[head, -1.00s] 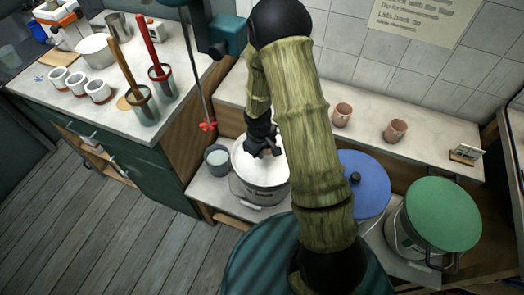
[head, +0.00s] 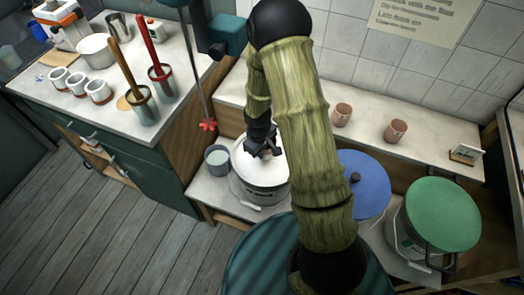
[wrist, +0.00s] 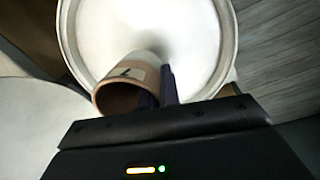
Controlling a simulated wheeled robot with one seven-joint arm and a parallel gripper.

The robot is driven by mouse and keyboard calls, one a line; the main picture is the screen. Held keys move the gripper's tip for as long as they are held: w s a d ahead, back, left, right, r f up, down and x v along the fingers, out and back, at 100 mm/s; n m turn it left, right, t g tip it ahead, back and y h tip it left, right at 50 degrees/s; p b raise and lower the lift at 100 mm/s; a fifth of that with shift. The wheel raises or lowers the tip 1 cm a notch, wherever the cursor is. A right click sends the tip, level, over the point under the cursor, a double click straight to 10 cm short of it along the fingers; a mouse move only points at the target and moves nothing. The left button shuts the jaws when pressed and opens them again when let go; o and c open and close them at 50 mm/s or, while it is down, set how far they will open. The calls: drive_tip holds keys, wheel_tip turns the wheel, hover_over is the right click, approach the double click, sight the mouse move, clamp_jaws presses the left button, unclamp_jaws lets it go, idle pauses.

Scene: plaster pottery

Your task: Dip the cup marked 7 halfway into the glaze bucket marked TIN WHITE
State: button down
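A terracotta-coloured cup (wrist: 118,88) with a small pale label on its side is in my gripper (wrist: 160,92) in the wrist view. The label's dark mark is too small to read surely. The two dark fingers pinch the cup's wall near its open rim. The cup's far end is whitish and lies over the white glaze; I cannot tell whether it is in it. The bucket (head: 262,193) is full of white glaze, and its rim (wrist: 66,35) rings the cup in the wrist view. In the head view my gripper (head: 262,150) is above the glaze and hides the cup. The bucket's lettering is unreadable here.
A small grey pail (head: 217,160) stands left of the bucket. A blue-lidded bucket (head: 365,185) and a green-lidded bucket (head: 442,213) stand to the right. Two pinkish cups (head: 342,114) (head: 396,130) sit on the shelf behind. A red-tipped mixer (head: 207,125) hangs nearby.

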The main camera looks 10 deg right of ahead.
drive_tip(key=shift+r+p, duration=3.3)
drive_tip(key=shift+r, duration=0.75)
